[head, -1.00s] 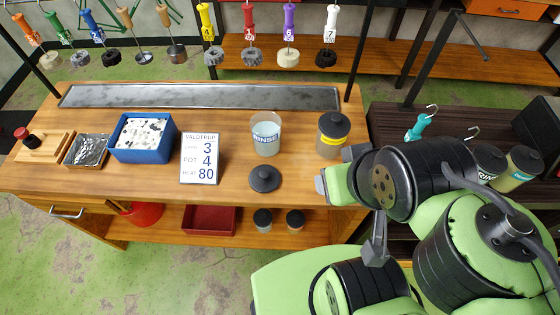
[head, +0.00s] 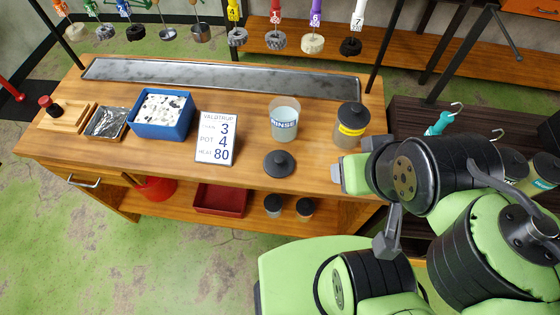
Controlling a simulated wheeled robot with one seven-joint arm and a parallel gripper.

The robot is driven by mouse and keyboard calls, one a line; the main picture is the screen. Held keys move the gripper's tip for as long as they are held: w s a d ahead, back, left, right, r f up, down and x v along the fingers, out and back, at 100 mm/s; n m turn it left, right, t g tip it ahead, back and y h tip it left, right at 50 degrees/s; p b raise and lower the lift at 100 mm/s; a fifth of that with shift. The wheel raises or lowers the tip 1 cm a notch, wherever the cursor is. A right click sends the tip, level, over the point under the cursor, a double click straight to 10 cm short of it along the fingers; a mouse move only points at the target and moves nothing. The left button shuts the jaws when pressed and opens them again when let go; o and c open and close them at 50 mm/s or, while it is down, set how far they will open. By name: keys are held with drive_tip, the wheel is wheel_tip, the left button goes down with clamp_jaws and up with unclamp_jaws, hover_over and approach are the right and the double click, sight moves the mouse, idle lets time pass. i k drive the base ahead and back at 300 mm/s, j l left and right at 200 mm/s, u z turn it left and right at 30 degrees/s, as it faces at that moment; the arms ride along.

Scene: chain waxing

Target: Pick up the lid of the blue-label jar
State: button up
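An open clear jar (head: 284,118) with a blue RINSE label stands upright on the wooden bench in the head view, with pale liquid inside. A round dark lid with a knob (head: 279,164) lies flat on the bench just in front of it, apart from the jar. My gripper (head: 337,173) is at the bench's front right edge, to the right of the lid and clear of it. Only a grey end part of it shows beside the green arm. Its finger opening cannot be made out, and I see nothing held in it.
A yellow-label jar with a dark lid (head: 351,125) stands close behind my gripper. A number sign (head: 216,138) and a blue box (head: 163,115) stand to the left. Several tools hang above the metal strip (head: 220,83). Bench surface around the lid is clear.

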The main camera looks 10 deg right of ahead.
sight(278, 163)
drive_tip(key=j+u, duration=0.75)
drive_tip(key=i+j+u, duration=0.15)
drive_tip(key=u, duration=0.25)
